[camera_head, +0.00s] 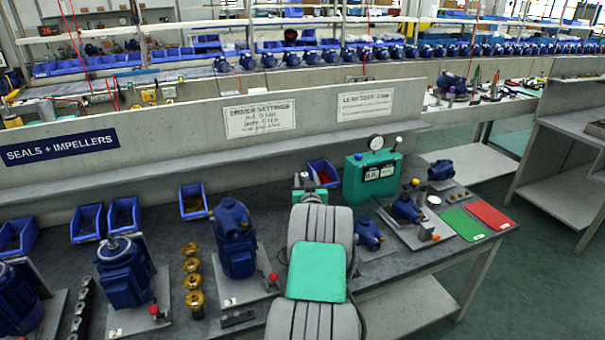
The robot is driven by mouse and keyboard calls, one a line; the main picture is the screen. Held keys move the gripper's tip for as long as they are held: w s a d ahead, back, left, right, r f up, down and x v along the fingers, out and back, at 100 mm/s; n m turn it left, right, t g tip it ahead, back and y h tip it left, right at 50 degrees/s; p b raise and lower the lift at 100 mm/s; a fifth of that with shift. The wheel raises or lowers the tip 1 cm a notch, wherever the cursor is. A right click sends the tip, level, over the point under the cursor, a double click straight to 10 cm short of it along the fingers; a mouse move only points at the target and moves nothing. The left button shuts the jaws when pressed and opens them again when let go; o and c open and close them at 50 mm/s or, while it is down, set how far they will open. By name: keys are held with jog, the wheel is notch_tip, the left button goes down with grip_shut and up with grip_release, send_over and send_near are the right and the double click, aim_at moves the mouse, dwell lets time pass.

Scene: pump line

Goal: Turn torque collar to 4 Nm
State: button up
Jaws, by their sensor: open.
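No torque collar can be made out; a driver bearing it is not clearly visible either. A white sign headed "DRIVER SETTINGS" (260,119) is on the grey panel behind the bench, its lower lines too small to read surely. My grey arm with a green pad rises over the middle front of the bench and hides what is behind it. My gripper's fingers cannot be seen. A green and grey fixture (308,192), partly hidden by my arm, shows just beyond it.
Blue pumps (234,236) stand on plates along the bench, with brass parts (193,282) between them. A green gauge box (370,175) stands at the back. Green (461,225) and red (490,215) mats lie at the right end. Blue bins (88,222) line the back left.

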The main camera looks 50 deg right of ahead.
jog(key=x, duration=0.5)
jog(key=shift+w+d+p, duration=0.2)
jog(key=shift+w+p, duration=0.1)
jog(key=shift+p, duration=0.05)
jog(key=shift+c, duration=0.2)
grip_shut()
